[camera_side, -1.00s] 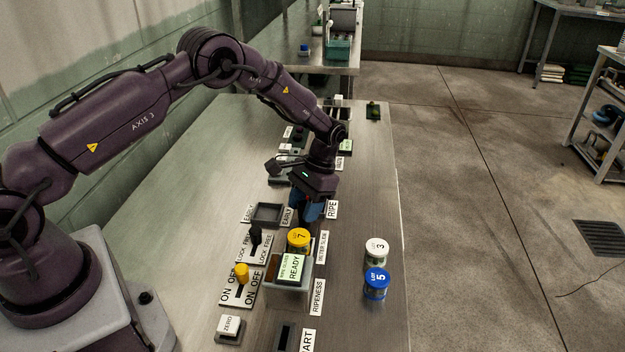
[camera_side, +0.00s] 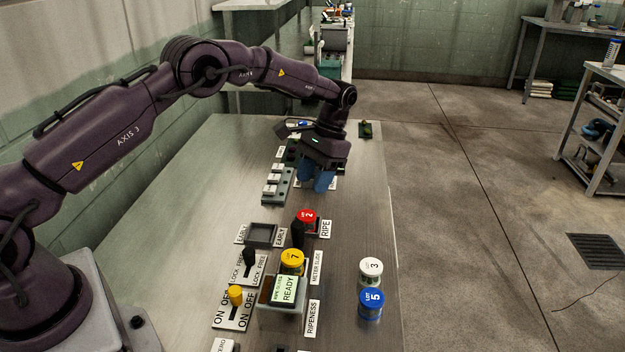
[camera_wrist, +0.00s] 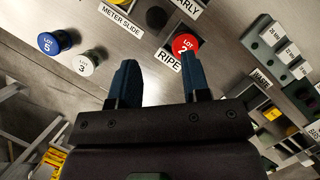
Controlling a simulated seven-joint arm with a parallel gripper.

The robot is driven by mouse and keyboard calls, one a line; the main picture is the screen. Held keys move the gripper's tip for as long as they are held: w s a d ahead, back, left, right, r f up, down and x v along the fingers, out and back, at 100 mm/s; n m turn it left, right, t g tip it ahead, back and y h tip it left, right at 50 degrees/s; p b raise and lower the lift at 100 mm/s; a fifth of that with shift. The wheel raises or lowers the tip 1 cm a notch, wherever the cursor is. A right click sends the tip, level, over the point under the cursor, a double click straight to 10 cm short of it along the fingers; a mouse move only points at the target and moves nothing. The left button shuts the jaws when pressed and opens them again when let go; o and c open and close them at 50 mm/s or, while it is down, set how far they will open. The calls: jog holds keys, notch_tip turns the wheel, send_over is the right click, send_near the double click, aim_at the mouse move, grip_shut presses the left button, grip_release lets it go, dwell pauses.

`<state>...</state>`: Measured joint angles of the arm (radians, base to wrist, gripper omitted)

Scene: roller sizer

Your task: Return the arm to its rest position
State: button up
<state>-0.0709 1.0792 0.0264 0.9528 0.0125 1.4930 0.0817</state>
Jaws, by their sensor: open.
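My gripper (camera_side: 320,180) is raised above the metal bench, fingers pointing down, beyond the red-lidded jar. In the wrist view its two blue fingers (camera_wrist: 158,85) stand apart with nothing between them. The red-lidded jar marked 2 (camera_side: 307,218) stands at the RIPE label and also shows in the wrist view (camera_wrist: 184,44), near one fingertip in the picture. The part of the bench directly behind the gripper is hidden in the side view.
A yellow-lidded jar marked 7 (camera_side: 292,260) stands behind the READY display (camera_side: 284,291). White-lidded jar 3 (camera_side: 371,270) and blue-lidded jar 5 (camera_side: 371,303) stand at the right. Switches (camera_side: 235,297) and a row of white-topped blocks (camera_side: 272,184) line the bench (camera_side: 180,230).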

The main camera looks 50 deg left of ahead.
jog(key=s+d+r+t, duration=0.2)
jog(key=s+r+t, duration=0.3)
jog(key=s+r, duration=0.5)
jog(key=s+d+r+t, duration=0.2)
jog(key=s+r+t, duration=0.3)
jog(key=s+r, duration=0.6)
jog(key=s, duration=0.8)
jog(key=shift+s+d, duration=0.3)
jog(key=shift+d, duration=0.05)
